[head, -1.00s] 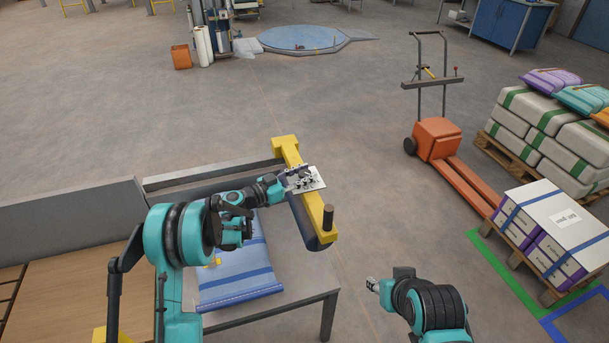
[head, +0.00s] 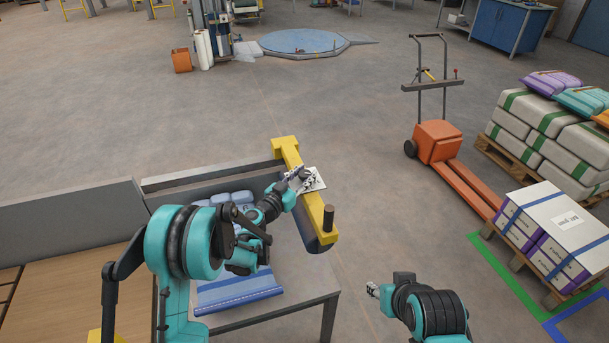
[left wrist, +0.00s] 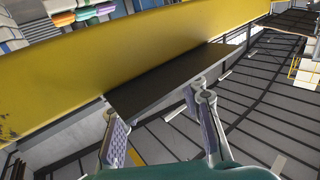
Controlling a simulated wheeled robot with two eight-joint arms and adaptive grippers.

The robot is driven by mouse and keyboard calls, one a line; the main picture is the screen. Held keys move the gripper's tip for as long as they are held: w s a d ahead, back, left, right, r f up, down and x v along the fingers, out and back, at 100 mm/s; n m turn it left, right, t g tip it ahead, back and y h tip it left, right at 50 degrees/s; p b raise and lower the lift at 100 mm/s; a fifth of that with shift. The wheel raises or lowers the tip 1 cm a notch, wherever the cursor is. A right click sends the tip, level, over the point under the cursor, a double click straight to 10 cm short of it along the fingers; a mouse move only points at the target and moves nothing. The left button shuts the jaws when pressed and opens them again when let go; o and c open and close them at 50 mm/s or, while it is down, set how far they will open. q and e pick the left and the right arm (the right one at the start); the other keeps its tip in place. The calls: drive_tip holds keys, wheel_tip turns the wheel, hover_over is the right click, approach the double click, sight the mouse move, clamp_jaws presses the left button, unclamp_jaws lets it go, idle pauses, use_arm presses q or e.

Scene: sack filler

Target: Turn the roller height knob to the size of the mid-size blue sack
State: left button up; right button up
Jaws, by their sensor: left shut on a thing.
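My left gripper (head: 298,178) is at the white dial plate (head: 316,182) on the yellow beam above the dark roller (head: 305,232). It also shows in the left wrist view (left wrist: 158,125), its two fingers either side of a dark slab (left wrist: 165,80) beside the yellow beam. It is shut on the roller height knob, which the fingers mostly hide. The dial marks are too small to read. A blue sack (head: 238,291) lies on the table, partly behind my left arm. My right gripper (head: 372,289) is apart from everything, over the floor; its jaws are too small to judge.
The grey table (head: 325,299) ends right of the sack, and a dark upright handle (head: 328,217) stands on the beam's near end. An orange pallet truck (head: 436,142) and a pallet of boxes (head: 552,232) stand right. Floor between is clear.

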use_arm(q)
drive_tip(key=o, duration=1.2)
drive_tip(key=shift+c, duration=0.2)
drive_tip(key=v, duration=1.2)
